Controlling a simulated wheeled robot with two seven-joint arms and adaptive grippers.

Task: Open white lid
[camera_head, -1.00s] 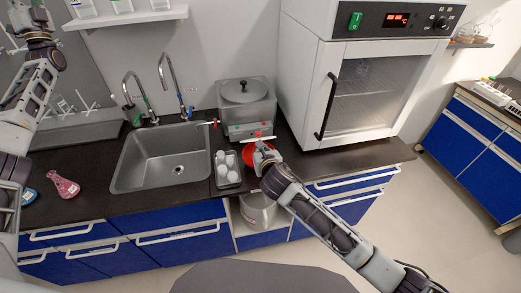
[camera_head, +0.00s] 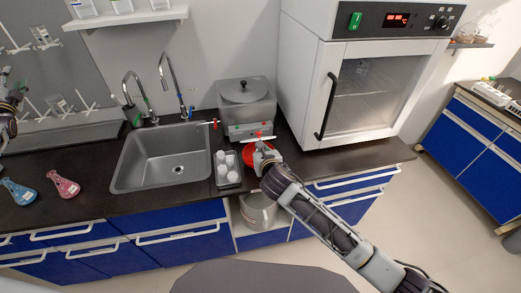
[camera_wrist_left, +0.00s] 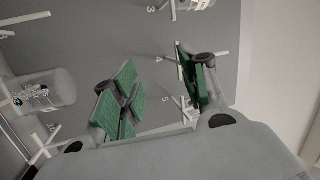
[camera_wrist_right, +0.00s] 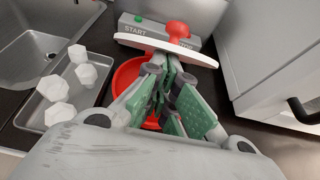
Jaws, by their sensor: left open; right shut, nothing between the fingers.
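The grey distiller (camera_head: 246,100) behind has a lid with a black knob (camera_head: 243,86). My right gripper (camera_head: 264,153) is shut and empty, just in front of that bar and over a red bowl (camera_head: 249,156); contact with the bar is unclear. My left gripper (camera_wrist_left: 158,90) is open and empty, facing a grey pegboard (camera_wrist_left: 225,40).
A sink (camera_head: 168,158) with two taps lies left of the tray. A blue flask (camera_head: 19,191) and a pink flask (camera_head: 64,185) stand on the left counter. A white oven (camera_head: 365,85) stands close on the right. A pot (camera_head: 258,211) sits in the opening below the counter.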

